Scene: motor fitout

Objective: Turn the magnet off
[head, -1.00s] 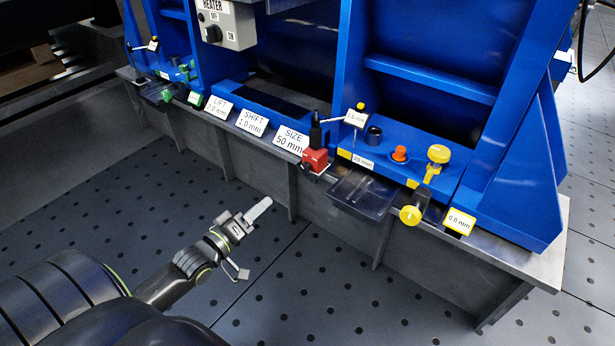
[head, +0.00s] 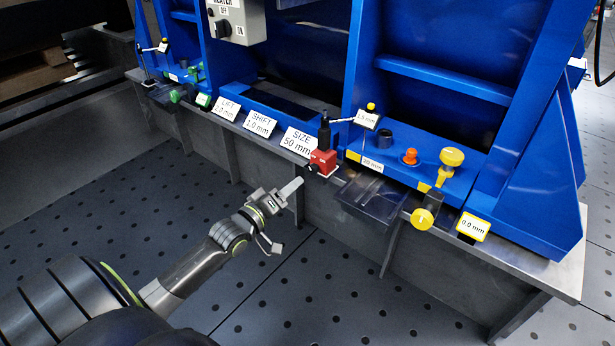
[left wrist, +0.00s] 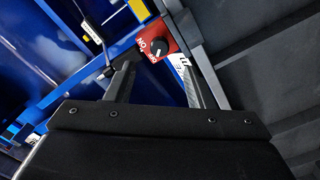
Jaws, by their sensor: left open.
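The magnet is a red block (head: 322,162) with a black post on top, standing on the bench edge beside the SIZE 50 mm card. I cannot tell surely which mark the knob points to. My left gripper (head: 287,215) is open and empty, below and in front of the magnet, apart from it. In the left wrist view the knob lies beyond and between the fingers (left wrist: 152,62). My right gripper is not in view.
A clear dark tray (head: 372,197) and a yellow knob (head: 422,219) jut from the bench front right of the magnet. A dial arm with a small tag (head: 367,119) reaches out beside the post. The floor in front is free.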

